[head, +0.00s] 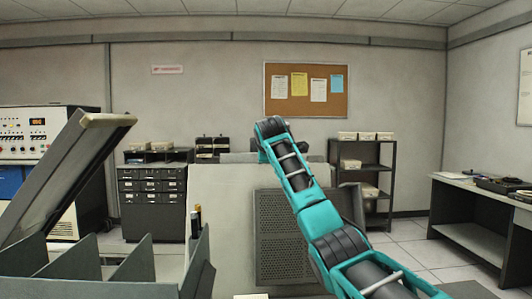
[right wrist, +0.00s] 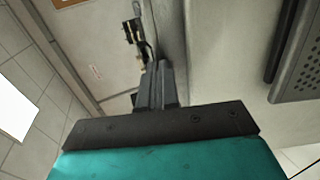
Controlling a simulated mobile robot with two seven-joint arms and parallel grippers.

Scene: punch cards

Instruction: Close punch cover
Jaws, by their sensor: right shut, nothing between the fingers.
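A grey flat panel, which looks like the punch cover (head: 68,165), stands raised and tilted at the left of the head view, with a beige upper edge. Below it are grey upright dividers (head: 140,262) of the machine. My teal right arm reaches up and away across the middle of the head view. Its gripper is hidden there beyond the arm's far end. In the right wrist view my right gripper (right wrist: 155,75) has its fingers together and empty. I cannot tell how far it is from the cover. My left gripper is not in view.
A beige machine panel (head: 220,205) with a perforated dark grille (head: 285,250) stands behind the arm. A cabinet with drawers (head: 152,200) and a shelf rack (head: 362,185) stand farther back. A desk (head: 468,190) is at the right, with open floor before it.

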